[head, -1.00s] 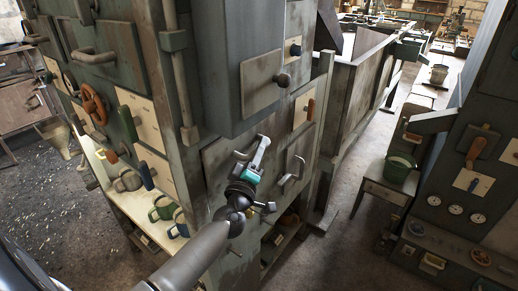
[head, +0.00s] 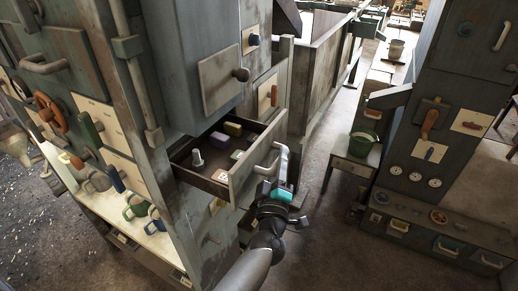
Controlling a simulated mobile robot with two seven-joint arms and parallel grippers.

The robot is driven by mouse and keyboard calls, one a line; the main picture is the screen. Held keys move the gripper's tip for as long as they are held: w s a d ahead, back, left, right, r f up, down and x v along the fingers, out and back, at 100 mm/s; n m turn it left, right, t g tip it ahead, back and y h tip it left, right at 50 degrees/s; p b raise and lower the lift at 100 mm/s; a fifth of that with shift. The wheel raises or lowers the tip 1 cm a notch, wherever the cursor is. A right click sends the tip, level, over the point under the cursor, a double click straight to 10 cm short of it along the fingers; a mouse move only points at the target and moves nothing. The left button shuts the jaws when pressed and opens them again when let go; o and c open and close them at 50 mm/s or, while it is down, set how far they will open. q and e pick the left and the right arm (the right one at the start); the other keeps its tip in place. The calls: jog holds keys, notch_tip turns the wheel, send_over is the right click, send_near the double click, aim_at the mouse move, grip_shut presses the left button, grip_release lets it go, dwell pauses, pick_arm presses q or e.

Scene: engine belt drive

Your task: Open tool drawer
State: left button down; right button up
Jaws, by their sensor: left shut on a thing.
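The tool drawer (head: 257,150) stands pulled out of the grey cabinet, its inside visible from above. In it are a white knobbed piece (head: 198,158), a yellow-green block (head: 232,129), a purple block (head: 218,138) and small items near the front panel. My left gripper (head: 280,165) is at the outer face of the drawer front, shut on the drawer handle (head: 264,170). The gripper partly hides the handle. My right gripper is not in view.
A knobbed panel (head: 221,80) is above the drawer. A green bucket (head: 362,142) stands on a small bench at right, near a machine with gauges (head: 415,177). Floor (head: 330,235) is clear right of my arm.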

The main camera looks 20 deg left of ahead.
pick_arm(q)
jog(key=shift+s+d, duration=0.15)
jog(key=shift+d, duration=1.25)
jog(key=c, duration=0.8)
grip_release()
jog(key=shift+o, duration=0.2)
jog(key=shift+s, duration=0.1)
jog(key=p+v, duration=0.1)
jog(key=v, duration=1.4)
